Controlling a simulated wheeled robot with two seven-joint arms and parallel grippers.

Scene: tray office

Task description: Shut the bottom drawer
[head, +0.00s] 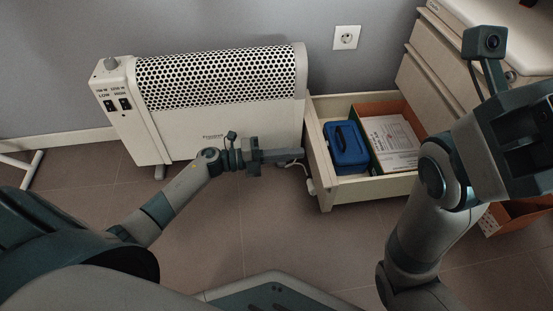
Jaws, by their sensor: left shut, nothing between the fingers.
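The bottom drawer (367,190) of the pale cabinet (432,82) is pulled out to the left, low over the floor. A blue box with a handle (346,147) and an orange box with white papers (391,142) lie inside. My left gripper (296,155) is shut and empty, its tips close to the outer face of the front panel; I cannot tell whether they touch. My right gripper (531,140) is at the right edge, with its fingers not visible.
A white heater (222,122) stands against the wall behind my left gripper. A wall socket (346,37) is above the drawer. Another orange box (520,212) is on the floor at right, partly behind my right arm. The tiled floor (285,222) in front of the drawer is clear.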

